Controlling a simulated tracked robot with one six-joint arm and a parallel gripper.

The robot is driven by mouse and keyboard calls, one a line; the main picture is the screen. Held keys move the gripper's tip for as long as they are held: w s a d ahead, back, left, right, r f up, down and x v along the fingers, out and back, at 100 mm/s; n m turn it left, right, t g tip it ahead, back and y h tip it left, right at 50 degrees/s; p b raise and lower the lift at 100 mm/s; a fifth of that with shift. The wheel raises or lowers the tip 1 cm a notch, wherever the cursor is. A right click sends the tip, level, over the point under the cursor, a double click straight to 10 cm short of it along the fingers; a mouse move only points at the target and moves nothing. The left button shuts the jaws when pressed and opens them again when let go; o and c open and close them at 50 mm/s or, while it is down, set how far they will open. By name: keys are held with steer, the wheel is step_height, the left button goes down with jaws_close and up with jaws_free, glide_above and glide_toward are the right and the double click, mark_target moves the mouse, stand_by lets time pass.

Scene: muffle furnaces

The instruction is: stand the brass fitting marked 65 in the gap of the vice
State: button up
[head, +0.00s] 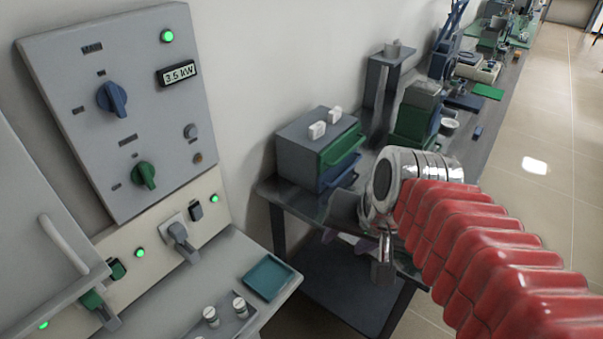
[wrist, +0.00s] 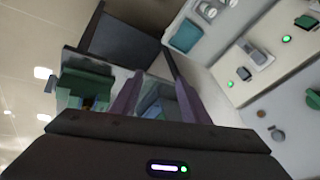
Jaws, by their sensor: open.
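My gripper (head: 382,262) hangs at the end of my red-sleeved arm, in front of the bench. In the wrist view its two purple-grey fingers (wrist: 157,98) stand apart with nothing held between them. Two small metallic pieces with pale tops, (head: 211,316) and (head: 239,306), stand on a grey plate at the lower middle of the head view, well left of the gripper. They may be fittings; no number is readable. They also show at the top of the wrist view (wrist: 208,10). I cannot surely pick out the vice; a green block-like device (wrist: 85,86) shows left of the fingers.
A teal tray (head: 270,277) lies on the grey shelf below the control panel (head: 125,105). A drawer box (head: 300,145) with green and blue fronts stands on the dark bench behind the gripper. More equipment crowds the bench beyond. The tiled floor (head: 545,190) at right is clear.

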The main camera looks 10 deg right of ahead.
steer(key=n, duration=0.2)
steer(key=s+a+n, duration=0.1)
steer(key=n, duration=0.1)
steer(key=s+a+n, duration=0.1)
steer(key=shift+s+a+r+n+t+h, duration=0.2)
steer(key=shift+a+r+n+t+h, duration=0.1)
steer(key=shift+r+n, duration=0.1)
steer(key=shift+c, duration=0.3)
